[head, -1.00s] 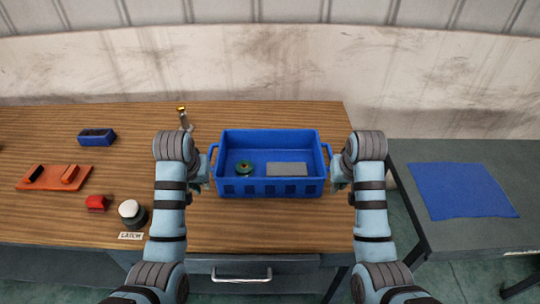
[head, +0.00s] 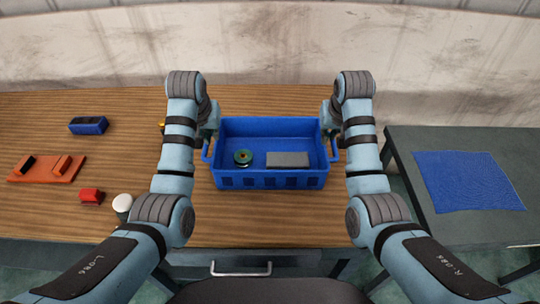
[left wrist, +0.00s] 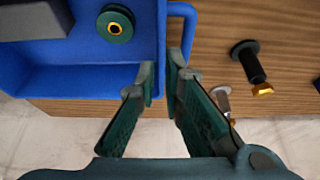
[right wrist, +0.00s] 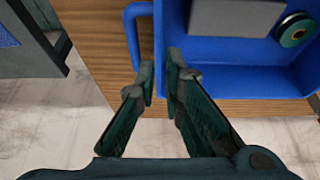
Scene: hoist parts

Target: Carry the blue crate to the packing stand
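The blue crate (head: 270,182) stands on the wooden bench, with a green round part (head: 243,157) and a grey block (head: 288,159) inside. My left gripper (head: 211,130) is at the far part of the crate's left handle (head: 206,150). My right gripper (head: 328,130) is at the far part of the right handle (head: 334,151). The packing stand (head: 415,155) is at the right with a blue mat (head: 468,182).
On the left of the bench (head: 40,215) are a blue block (head: 88,125), an orange fixture (head: 45,168), a red part (head: 91,196) and a white button (head: 122,203). Dark and silver parts (left wrist: 255,65) lie left of the crate. A gap separates bench and stand.

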